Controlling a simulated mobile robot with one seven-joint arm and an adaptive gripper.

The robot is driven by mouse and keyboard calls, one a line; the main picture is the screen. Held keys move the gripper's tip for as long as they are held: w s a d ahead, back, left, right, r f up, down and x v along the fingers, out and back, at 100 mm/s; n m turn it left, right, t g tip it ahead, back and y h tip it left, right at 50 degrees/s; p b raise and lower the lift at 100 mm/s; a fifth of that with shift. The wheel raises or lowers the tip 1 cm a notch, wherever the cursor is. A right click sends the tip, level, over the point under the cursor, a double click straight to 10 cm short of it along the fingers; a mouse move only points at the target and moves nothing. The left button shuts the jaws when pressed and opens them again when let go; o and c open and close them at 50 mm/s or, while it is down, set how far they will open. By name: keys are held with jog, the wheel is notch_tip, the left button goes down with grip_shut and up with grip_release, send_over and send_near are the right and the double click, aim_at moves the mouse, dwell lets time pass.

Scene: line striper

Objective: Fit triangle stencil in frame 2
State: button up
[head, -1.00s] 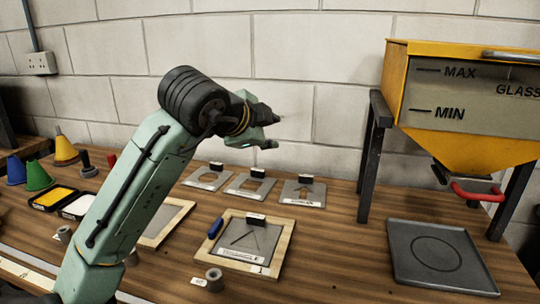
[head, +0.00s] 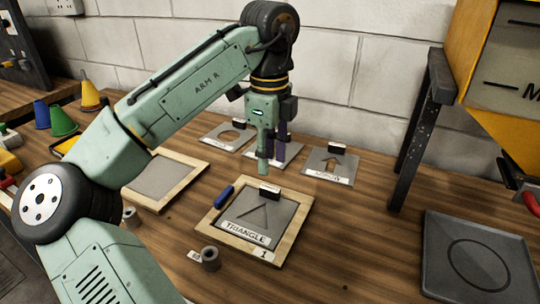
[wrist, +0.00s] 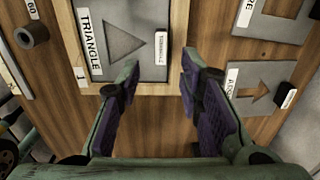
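The triangle stencil (head: 258,213) is a grey plate with a triangular cut-out, a TRIANGLE label and a black grip block on its back edge. It lies flat inside a wooden frame labelled 1 (head: 282,248). In the wrist view the stencil (wrist: 104,40) is at the top, left of centre. Another wooden frame (head: 189,180) stands to the left with a bare grey panel; no number on it is readable. My gripper (head: 272,158) points down, apparently above the area behind the stencil's grip block. In the wrist view my gripper (wrist: 156,72) has its fingers apart with nothing between them.
Other stencils lie behind: one with an arrow (head: 328,168), one with a round cut-out (head: 230,135) and one partly hidden by my gripper. A blue object (head: 224,193) lies on frame 1's left edge. A grey tray (head: 480,258) and a dark stand leg (head: 424,125) are right.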

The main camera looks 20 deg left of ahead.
aim_at(270, 187)
notch_tip(270, 187, down, 5)
jog(key=b, duration=0.6)
jog(key=shift+f, duration=1.55)
jog(key=shift+c, duration=0.2)
grip_shut()
